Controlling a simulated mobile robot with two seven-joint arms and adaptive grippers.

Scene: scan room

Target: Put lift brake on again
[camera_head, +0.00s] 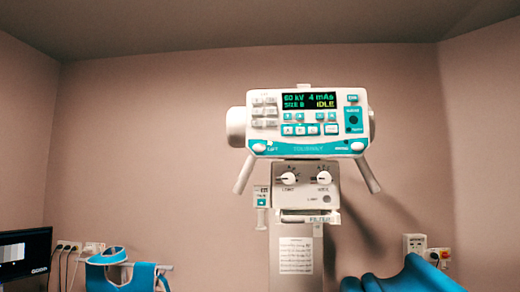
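The white and teal X-ray control head (306,120) is in the middle of the head view, on a pale column. Its display (309,101) reads about 60 kV, 4 mAs and IDLE. A round white knob (258,147) sits at its lower left corner beside a small label that seems to read LIFT. A similar white knob (357,146) sits at its lower right corner, its label too small to read. I cannot tell from this view whether the lift brake is on. Neither of my grippers is in view.
Below the head is a box with two dials (306,184) and a sheet of text (296,256). Slanting handles (244,175) hang at both sides. A monitor (24,257) and blue garment (118,272) are lower left. Blue padding (405,278) is lower right.

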